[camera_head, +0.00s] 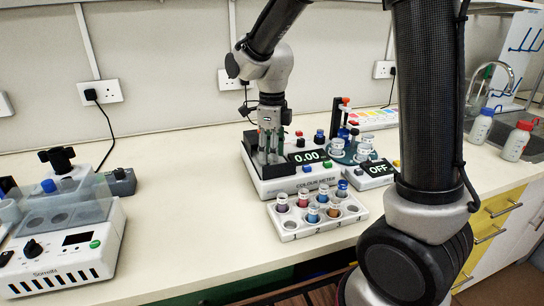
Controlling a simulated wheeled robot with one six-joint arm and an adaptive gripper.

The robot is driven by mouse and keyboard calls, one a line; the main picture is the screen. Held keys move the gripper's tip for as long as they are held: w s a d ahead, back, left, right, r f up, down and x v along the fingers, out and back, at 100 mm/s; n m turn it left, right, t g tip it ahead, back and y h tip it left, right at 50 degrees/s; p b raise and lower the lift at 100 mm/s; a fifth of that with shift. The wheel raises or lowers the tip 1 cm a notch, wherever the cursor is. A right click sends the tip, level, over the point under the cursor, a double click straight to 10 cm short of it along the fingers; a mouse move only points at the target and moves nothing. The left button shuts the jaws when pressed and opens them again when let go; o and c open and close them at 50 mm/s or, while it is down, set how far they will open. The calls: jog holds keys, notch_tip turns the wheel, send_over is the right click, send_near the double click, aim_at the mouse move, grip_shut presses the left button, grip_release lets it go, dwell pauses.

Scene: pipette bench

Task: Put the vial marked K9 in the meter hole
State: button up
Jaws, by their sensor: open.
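The colour meter (290,184) is a white box with a display reading 0.00. My gripper (270,160) points down, open, over the left part of the meter's top, with no vial visible between its fingers. It covers that part of the meter, so I cannot see the meter hole clearly. Markings on the vials are too small to read, so I cannot tell which is K9.
A device reading OFF (376,171) and a teal round holder (365,156) with vials stand right of the meter. A Sorrells machine (62,262) stands far left. Bottles (515,143) stand near the sink. The bench (190,190) between machine and meter is clear.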

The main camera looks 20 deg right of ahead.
notch_tip(320, 180, up, 10)
jog(key=s+d+n+t, duration=0.2)
jog(key=s+d+n, duration=0.5)
jog(key=s+n, duration=0.3)
jog(key=s+d+r+n+t, duration=0.1)
jog(key=s+d+n+t, duration=0.1)
jog(key=s+d+n, duration=0.6)
jog(key=s+n, duration=0.3)
jog(key=n, duration=0.4)
jog(key=shift+r, duration=0.2)
